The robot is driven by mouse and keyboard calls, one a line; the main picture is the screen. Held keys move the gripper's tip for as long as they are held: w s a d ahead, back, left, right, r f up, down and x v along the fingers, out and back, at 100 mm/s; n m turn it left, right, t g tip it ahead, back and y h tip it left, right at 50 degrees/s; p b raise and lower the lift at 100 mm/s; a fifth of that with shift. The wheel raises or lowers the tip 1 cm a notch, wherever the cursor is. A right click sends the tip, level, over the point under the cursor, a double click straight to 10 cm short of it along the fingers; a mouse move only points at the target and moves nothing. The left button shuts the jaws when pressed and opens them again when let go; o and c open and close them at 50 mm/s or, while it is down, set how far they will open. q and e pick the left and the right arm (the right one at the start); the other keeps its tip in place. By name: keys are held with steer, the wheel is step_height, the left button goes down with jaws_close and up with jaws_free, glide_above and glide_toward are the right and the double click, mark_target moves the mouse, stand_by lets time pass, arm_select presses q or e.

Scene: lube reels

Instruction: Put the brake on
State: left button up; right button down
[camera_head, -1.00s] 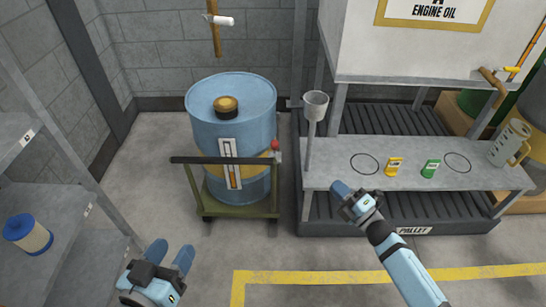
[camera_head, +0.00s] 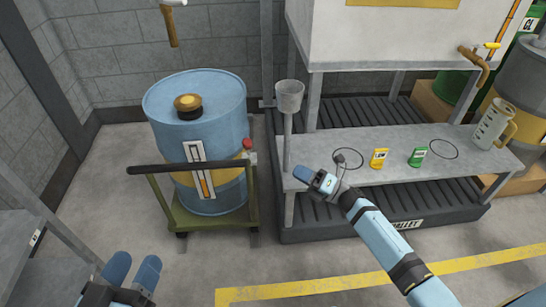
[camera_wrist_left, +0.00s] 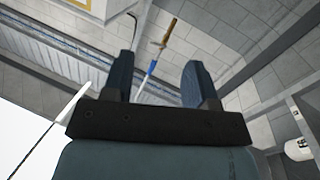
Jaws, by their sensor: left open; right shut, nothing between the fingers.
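A green-framed cart (camera_head: 215,228) with a dark push bar (camera_head: 160,168) across its near side carries a blue drum (camera_head: 225,110). A red knob (camera_head: 247,143) on a short post stands at the cart's right side; I cannot tell whether it is the brake or how it is set. My left gripper (camera_head: 133,268) is open and empty, nearer to me than the cart and apart from it. Its open fingers also show in the left wrist view (camera_wrist_left: 160,78). My right gripper (camera_head: 312,180) is shut and empty, right of the cart by the bench's left end.
A grey bench (camera_head: 400,150) on a dark pallet (camera_head: 380,220) stands right of the cart. It holds a funnel on a post (camera_head: 289,97), a yellow packet (camera_head: 379,158), a green packet (camera_head: 418,156) and a jug (camera_head: 492,125). A shelf (camera_head: 25,240) stands at left. Floor before the cart is clear.

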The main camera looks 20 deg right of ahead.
steer(key=b, duration=0.2)
glide_toward(248, 148)
steer(key=w, duration=0.2)
arm_select(q)
steer(key=f, duration=0.1)
steer(key=w+f+m+b, duration=0.1)
steer(key=shift+a+f, duration=0.2)
steer(key=shift+f, duration=0.1)
arm_select(e)
steer(key=x, duration=0.5)
steer(key=shift+w+a+r, duration=0.15)
steer(key=shift+a+r, duration=0.1)
steer(key=shift+a, duration=0.05)
arm_select(q)
steer(key=shift+r, duration=0.15)
arm_select(e)
steer(key=shift+r, duration=0.1)
